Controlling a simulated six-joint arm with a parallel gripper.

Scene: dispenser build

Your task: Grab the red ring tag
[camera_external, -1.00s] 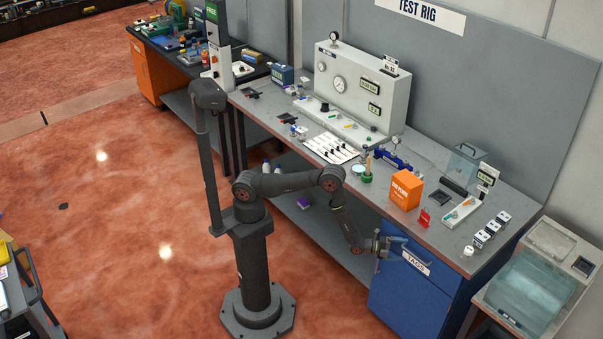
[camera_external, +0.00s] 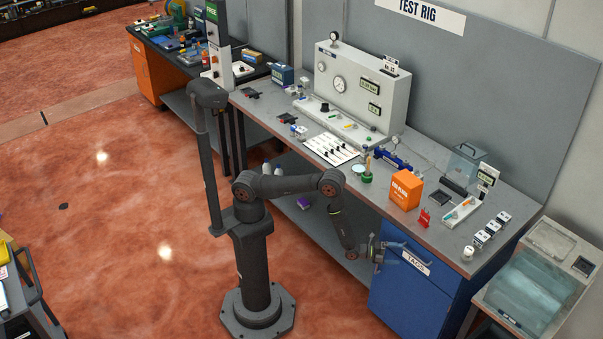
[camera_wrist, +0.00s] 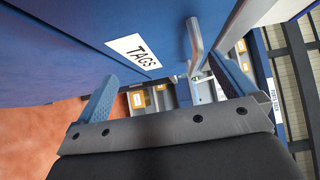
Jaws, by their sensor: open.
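A small red item (camera_external: 424,217) stands on the bench just right of the orange box; I cannot tell whether it is the red ring tag. No ring tag shows clearly in the wrist view. A blue drawer front labelled TAGS (camera_external: 415,263) is under the bench, with a bar handle (camera_external: 408,255). In the wrist view, the TAGS label (camera_wrist: 134,51) and grey handle (camera_wrist: 195,45) are close ahead. My gripper (camera_external: 376,257) is at the left end of the drawer front. Its two blue fingers (camera_wrist: 165,78) are wide apart and empty, the right one near the handle.
An orange box (camera_external: 405,190), a white tray (camera_external: 461,213) and several small black-and-white blocks (camera_external: 492,229) stand on the bench near its front edge. A clear-lidded bin (camera_external: 530,285) is at the right. Open floor lies left of the cabinet.

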